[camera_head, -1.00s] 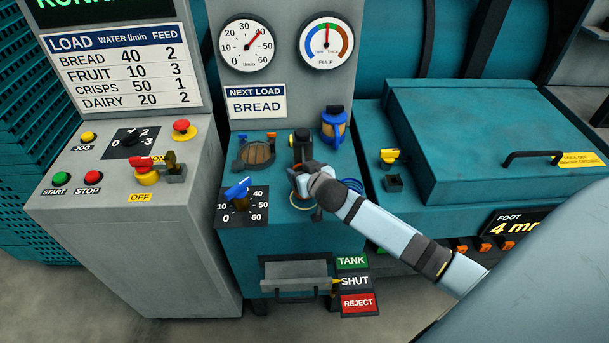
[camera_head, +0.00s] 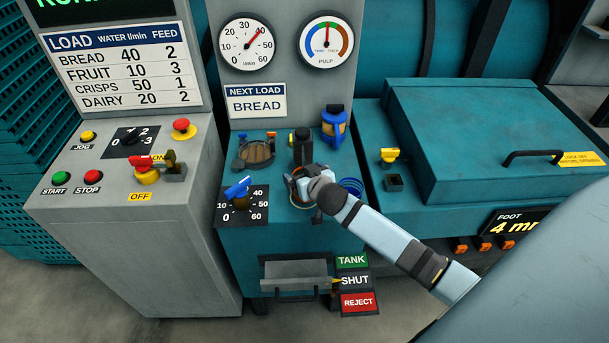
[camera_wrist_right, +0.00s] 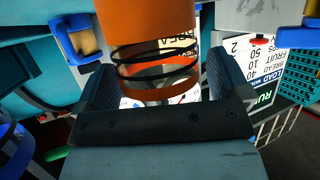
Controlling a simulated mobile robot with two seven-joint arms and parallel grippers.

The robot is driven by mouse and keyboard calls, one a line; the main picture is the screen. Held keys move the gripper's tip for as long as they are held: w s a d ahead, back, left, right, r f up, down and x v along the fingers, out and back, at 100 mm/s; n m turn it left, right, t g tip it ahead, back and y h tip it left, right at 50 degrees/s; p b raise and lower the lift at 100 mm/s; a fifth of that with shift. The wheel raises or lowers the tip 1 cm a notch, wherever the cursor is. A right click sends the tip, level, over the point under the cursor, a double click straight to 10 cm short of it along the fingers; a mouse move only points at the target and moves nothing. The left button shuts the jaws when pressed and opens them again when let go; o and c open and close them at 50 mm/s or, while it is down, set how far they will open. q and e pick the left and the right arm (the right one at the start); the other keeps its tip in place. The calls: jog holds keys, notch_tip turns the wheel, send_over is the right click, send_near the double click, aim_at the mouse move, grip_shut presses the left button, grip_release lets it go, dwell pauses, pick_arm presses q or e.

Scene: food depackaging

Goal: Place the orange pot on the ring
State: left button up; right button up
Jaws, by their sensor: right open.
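The orange pot (camera_wrist_right: 148,20) fills the top middle of the right wrist view. Dark bands and a clear part show below its orange body, with an orange band at the lower end. My right gripper (camera_head: 303,180) is open, with its two fingers on either side of the pot; the wrist view does not show clear contact. In the head view the gripper hides most of the pot. A blue ring (camera_head: 352,187) lies on the teal console top just right of the gripper; a blue loop also shows at the wrist view's left edge (camera_wrist_right: 14,155). My left gripper is out of view.
A dark upright part (camera_head: 303,148) stands just behind the gripper. A blue-framed amber holder (camera_head: 334,125) is behind right, a round brown lid (camera_head: 257,152) behind left. A blue-handled dial (camera_head: 239,193) is left, a teal lidded box (camera_head: 480,125) right.

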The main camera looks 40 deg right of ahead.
jog(key=s+a+r+t+y, duration=0.1)
jog(key=s+a+r+t, duration=0.15)
jog(key=s, duration=0.25)
jog(key=s+a+r+n+t+y, duration=0.1)
jog(key=s+a+r, duration=0.1)
jog(key=s+a, duration=0.15)
jog(key=s+a+r+t+y, duration=0.1)
jog(key=s+a+r, duration=0.1)
jog(key=s, duration=0.4)
jog(key=s+a+f+n+g+y, duration=0.1)
jog(key=s+a+f+n+g, duration=0.1)
jog(key=s+f, duration=0.4)
jog(key=s+a+f+n+g+y, duration=0.1)
jog(key=s+a+f+g, duration=0.4)
jog(key=f, duration=0.4)
jog(key=shift+s+a+f+n, duration=0.4)
jog(key=shift+s+a, duration=0.35)
jog(key=shift+a, duration=0.4)
jog(key=shift+r+y+p, duration=0.1)
jog(key=shift+y+p, duration=0.2)
